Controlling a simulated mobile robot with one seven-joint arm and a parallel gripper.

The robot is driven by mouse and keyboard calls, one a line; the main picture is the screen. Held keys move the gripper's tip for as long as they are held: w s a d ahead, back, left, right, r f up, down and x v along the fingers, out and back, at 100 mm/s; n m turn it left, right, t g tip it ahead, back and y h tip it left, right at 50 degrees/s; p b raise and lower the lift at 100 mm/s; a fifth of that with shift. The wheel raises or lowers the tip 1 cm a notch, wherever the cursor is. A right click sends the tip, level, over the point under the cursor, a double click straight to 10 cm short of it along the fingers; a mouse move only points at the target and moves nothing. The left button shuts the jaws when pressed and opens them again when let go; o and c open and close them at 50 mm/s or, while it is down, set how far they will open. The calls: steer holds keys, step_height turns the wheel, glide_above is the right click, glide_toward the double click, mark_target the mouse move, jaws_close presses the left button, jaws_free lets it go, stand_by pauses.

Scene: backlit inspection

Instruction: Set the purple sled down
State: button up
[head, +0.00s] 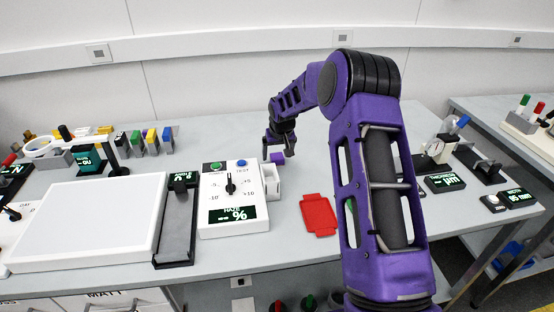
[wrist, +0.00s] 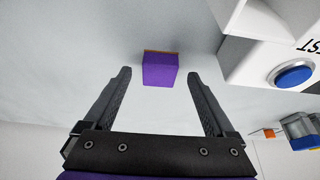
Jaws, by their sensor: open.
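The purple sled (wrist: 160,70) is a small purple block with a thin orange-brown edge along its far side. In the wrist view it lies against the grey tabletop, centred between my fingertips and slightly beyond them. My gripper (wrist: 160,80) is open, with a clear gap on both sides of the block. In the head view my gripper (head: 277,154) points down behind the white haze meter, and the sled (head: 277,158) shows only as a small purple patch there. Whether its underside touches the table I cannot tell.
The white haze meter (head: 221,190) with its dial and green and blue buttons stands close by; its blue button (wrist: 293,74) shows at right in the wrist view. A red flat tray (head: 318,214) lies to the right. A light panel (head: 88,222) fills the left.

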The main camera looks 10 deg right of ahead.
steer(key=shift+w+f, duration=0.3)
steer(key=shift+f, duration=0.3)
jaws_close()
